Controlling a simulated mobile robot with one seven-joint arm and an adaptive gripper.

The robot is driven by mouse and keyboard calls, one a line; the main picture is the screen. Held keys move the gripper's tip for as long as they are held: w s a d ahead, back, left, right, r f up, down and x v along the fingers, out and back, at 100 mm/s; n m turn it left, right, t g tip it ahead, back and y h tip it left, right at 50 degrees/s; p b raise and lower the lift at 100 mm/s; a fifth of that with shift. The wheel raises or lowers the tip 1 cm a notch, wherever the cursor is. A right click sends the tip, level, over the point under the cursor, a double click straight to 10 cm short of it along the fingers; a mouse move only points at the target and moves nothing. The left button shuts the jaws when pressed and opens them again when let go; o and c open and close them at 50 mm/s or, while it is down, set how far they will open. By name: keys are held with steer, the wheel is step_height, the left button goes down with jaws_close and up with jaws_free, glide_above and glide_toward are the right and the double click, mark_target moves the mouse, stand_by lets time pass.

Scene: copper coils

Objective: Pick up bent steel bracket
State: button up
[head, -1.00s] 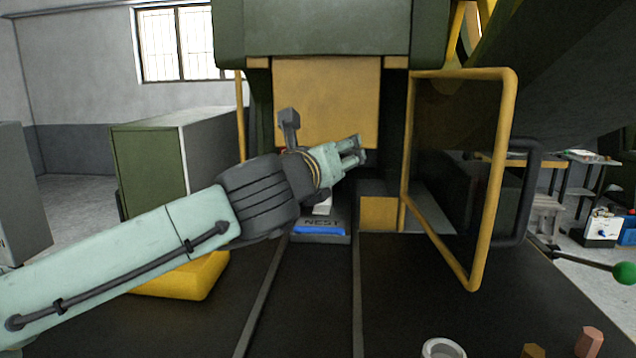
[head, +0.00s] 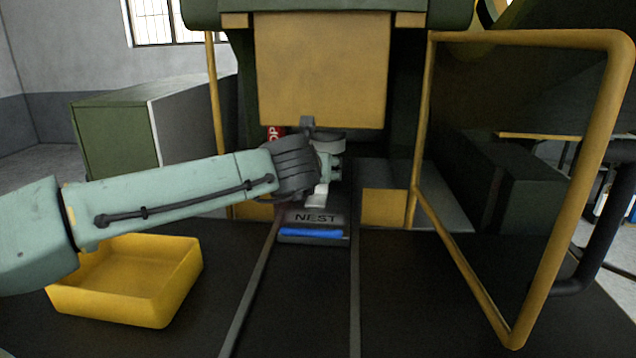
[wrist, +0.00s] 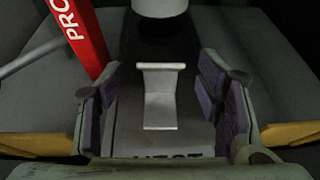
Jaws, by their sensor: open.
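The bent steel bracket (wrist: 160,103) is a light grey metal piece with a wider flange at its far end. In the wrist view it lies between my two open fingers, with a gap on each side. In the head view part of it (head: 318,196) shows just below my gripper (head: 326,168), at the press opening. My gripper (wrist: 166,108) is open and empty, its purple-grey pads facing the bracket. The bracket rests on or just above the dark plate marked NEST (head: 316,218); exact contact is hard to tell.
A blue strip (head: 311,233) lies in front of the nest. A yellow tray (head: 125,310) stands at the left. A yellow-framed guard door (head: 545,190) stands open at the right. A red lettered post (wrist: 80,35) and a pale cylinder (wrist: 160,8) are close by in the wrist view.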

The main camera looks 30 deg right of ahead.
steer(key=p+x, duration=0.1)
steer(key=x, duration=0.5)
steer(key=shift+w+d+r+p, duration=0.1)
steer(key=shift+w+d+p, duration=0.1)
steer(key=shift+p, duration=0.1)
steer(key=shift+c, duration=0.2)
steer(key=c, duration=1.3)
jaws_close()
steer(key=shift+s+r, duration=0.1)
steer(key=shift+r, duration=0.05)
